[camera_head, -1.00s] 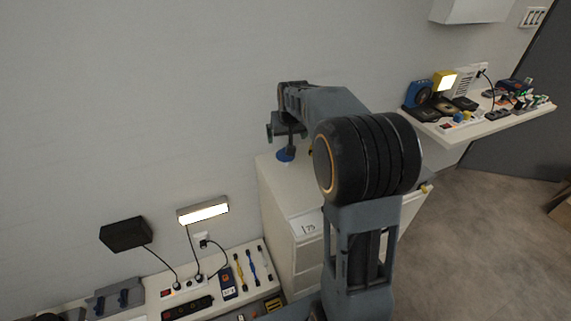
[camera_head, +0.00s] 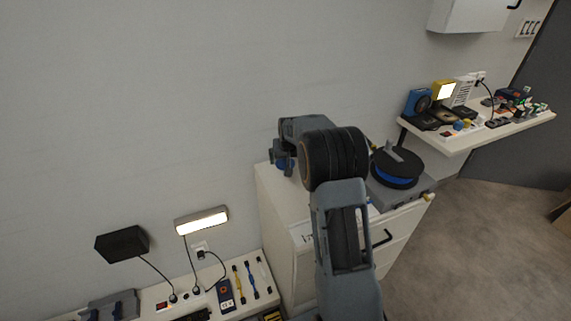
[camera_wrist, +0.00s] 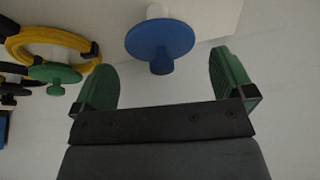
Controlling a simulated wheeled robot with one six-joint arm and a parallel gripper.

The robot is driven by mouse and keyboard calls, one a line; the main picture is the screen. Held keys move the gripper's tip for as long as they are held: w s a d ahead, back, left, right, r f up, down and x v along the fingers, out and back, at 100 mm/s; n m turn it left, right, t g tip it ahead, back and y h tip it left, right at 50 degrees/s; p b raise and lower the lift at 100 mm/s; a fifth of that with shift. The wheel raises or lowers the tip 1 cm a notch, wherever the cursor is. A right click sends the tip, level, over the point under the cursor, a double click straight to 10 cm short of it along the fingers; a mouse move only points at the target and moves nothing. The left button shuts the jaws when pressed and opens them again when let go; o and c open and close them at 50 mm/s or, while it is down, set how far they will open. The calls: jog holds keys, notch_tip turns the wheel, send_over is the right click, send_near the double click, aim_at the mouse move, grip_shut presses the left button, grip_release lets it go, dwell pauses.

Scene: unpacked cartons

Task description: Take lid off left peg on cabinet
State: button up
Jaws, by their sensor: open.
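A blue round lid (camera_wrist: 160,42) with a knob sits on a white peg in the wrist view. In the head view its blue shows on the cabinet top (camera_head: 264,178) at the wall side, partly covered by my gripper (camera_head: 283,160). In the wrist view my gripper (camera_wrist: 165,75) is open, with one green finger on each side of the lid's knob. The fingers look apart from the lid, and nothing is between them. A green round lid (camera_wrist: 54,73) with a knob is at the left of the wrist view.
A yellow coil (camera_wrist: 45,40) lies beside the green lid. A black and blue reel (camera_head: 397,168) stands on the cabinet's right part. A cluttered shelf (camera_head: 455,140) is farther right. A lamp (camera_head: 202,220) is at the lower left.

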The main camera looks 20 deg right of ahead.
aim_at(285, 161)
jog(key=shift+x, duration=1.85)
jog(key=shift+w, duration=0.15)
jog(key=c, duration=0.8)
jog(key=shift+r, duration=0.15)
